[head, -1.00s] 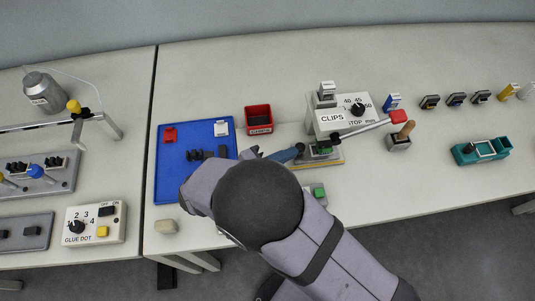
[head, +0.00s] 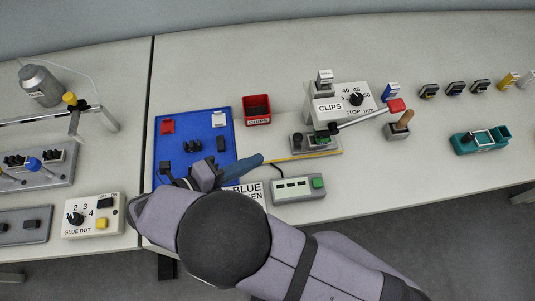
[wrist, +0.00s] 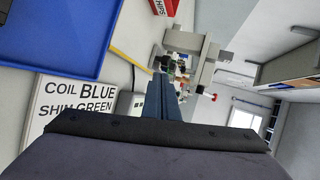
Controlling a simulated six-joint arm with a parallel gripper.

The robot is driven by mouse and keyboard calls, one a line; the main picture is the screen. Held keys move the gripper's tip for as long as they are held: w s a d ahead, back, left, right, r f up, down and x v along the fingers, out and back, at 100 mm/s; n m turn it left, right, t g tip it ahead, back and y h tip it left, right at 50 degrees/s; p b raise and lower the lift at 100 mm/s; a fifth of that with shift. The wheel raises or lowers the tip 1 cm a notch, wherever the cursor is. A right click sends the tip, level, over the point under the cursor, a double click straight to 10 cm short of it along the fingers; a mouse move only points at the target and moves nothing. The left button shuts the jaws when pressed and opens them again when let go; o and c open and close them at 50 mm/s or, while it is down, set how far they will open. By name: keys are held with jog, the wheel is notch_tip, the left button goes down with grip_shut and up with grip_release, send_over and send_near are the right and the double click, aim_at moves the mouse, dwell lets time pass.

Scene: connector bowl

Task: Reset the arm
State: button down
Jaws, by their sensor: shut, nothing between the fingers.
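My gripper (head: 257,160) is a blue pair of fingers at the end of my grey arm. In the head view it is over the right edge of the blue mat (head: 172,190), above the table, and its fingers point right toward the clips machine (head: 340,108). In the wrist view the fingers (wrist: 163,90) lie together, with nothing held between them. My arm hides the mat's lower part and some of the table in the head view.
On the mat lie a red part (head: 167,126), a white part (head: 218,119) and several dark parts (head: 192,146). A red bin (head: 257,109) stands behind. A sign (head: 246,191) and a box with a green button (head: 299,189) are close to my gripper.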

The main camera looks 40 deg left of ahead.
jog(key=shift+b+v, duration=0.3)
jog(key=shift+v, duration=1.5)
